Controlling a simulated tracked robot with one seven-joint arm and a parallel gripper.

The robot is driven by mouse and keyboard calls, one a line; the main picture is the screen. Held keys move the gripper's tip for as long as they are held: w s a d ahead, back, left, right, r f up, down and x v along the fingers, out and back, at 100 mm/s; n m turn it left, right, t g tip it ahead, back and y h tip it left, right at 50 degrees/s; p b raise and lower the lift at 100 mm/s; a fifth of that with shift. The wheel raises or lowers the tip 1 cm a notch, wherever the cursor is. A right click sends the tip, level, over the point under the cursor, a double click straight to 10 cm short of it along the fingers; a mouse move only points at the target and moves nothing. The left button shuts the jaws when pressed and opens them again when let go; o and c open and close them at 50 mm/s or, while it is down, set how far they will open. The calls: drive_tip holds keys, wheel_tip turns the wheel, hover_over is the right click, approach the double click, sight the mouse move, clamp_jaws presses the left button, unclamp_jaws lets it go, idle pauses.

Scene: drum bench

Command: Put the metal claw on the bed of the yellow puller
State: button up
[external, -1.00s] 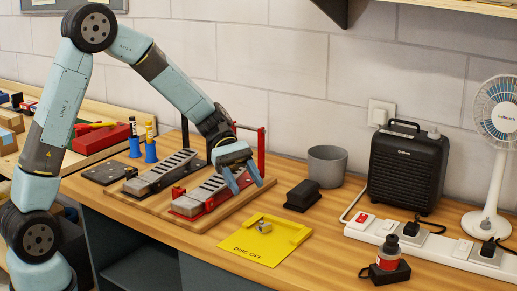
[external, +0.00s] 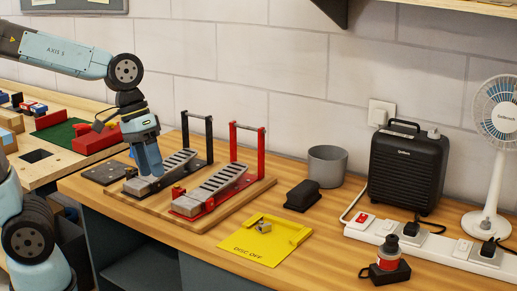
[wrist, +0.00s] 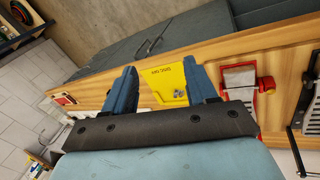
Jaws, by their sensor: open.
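A small grey metal piece (external: 262,226), seemingly the metal claw, lies on a flat yellow plate (external: 250,243) marked DISC OFF. It also shows in the wrist view (wrist: 180,95), on the yellow plate (wrist: 170,82) seen between my fingers. Two devices with slotted grey beds stand on a wooden board: one with a red frame (external: 233,163), one with a black frame (external: 210,140). No puller with a yellow frame is visible. My gripper (external: 150,160) is open and empty, pointing down by the left end of the black-framed device. Its fingers (wrist: 160,85) show apart in the wrist view.
A black block (external: 302,196) and a grey cup (external: 327,165) stand right of the red-framed device. A black heater (external: 408,168), white power strip (external: 430,247), fan (external: 490,150) and bottle (external: 388,255) fill the right. A dark plate (external: 105,173) lies left. Bench around the yellow plate is clear.

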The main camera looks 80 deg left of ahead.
drive_tip(key=s+a+r+m+t+y, duration=0.1)
drive_tip(key=s+r+m+t+y, duration=0.1)
drive_tip(key=s+m, duration=0.4)
drive_tip(key=shift+s+a+t+y, duration=0.2)
drive_tip(key=shift+s+t+y, duration=0.25)
drive_tip(key=shift+s, duration=1.1)
